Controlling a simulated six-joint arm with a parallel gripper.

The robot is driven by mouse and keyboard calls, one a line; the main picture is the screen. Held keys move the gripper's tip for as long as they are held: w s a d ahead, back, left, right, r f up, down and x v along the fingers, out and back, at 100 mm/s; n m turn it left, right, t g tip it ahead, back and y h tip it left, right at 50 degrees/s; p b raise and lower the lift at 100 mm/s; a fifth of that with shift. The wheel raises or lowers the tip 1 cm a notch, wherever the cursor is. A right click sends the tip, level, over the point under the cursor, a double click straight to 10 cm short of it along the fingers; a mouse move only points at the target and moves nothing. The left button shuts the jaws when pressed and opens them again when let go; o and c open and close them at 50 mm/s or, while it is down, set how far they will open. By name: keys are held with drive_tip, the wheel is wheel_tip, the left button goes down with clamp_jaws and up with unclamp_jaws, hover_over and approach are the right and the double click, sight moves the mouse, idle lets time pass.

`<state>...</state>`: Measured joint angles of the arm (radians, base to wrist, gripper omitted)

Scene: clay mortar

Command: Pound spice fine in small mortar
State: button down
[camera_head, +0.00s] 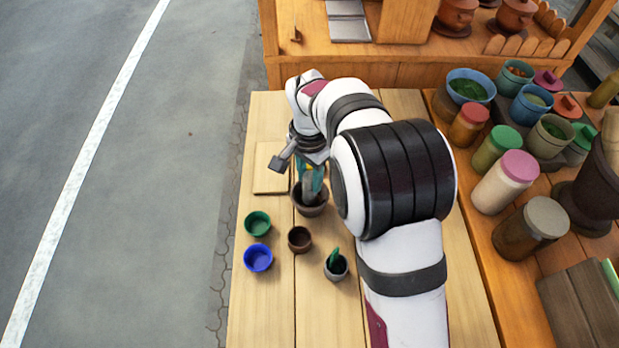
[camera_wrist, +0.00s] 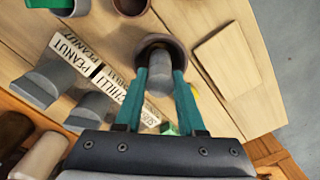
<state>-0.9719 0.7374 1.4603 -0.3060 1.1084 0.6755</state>
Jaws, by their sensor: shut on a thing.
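A grey-brown mortar (camera_head: 311,208) stands on the pale wooden table, left of my arm. It also shows in the wrist view (camera_wrist: 177,44), below my fingers. A grey pestle (camera_wrist: 160,82) is between my teal fingertips, with its lower end inside the mortar. My gripper (camera_head: 313,178) is shut on the pestle, pointing down over the mortar; it also shows in the wrist view (camera_wrist: 160,76). The pestle and fingers hide most of the mortar's inside, so I cannot tell how fine any spice is.
A green bowl (camera_head: 257,223), a blue bowl (camera_head: 258,258) and a brown bowl (camera_head: 300,239) stand in front. A dark cup (camera_head: 337,268) holds a green item. A flat wooden board (camera_head: 268,170) lies left of the mortar. Several lidded jars (camera_head: 505,182) crowd the right counter.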

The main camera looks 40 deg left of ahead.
wheel_tip(320, 180, up, 9)
drive_tip(key=shift+r, duration=0.1)
idle(0.5)
drive_tip(key=w+d+r, duration=0.3)
drive_tip(key=w+d, duration=0.2)
drive_tip(key=d, duration=0.6)
drive_tip(key=w+d+r, duration=0.3)
drive_tip(key=w+d, duration=0.2)
drive_tip(key=d, duration=0.5)
drive_tip(key=s+d+r, duration=0.1)
drive_tip(key=d+r, duration=0.1)
drive_tip(key=d, duration=0.7)
drive_tip(key=s+d+r, duration=0.1)
drive_tip(key=d, duration=0.7)
drive_tip(key=shift+d+r, duration=0.35)
drive_tip(key=shift+r, duration=0.05)
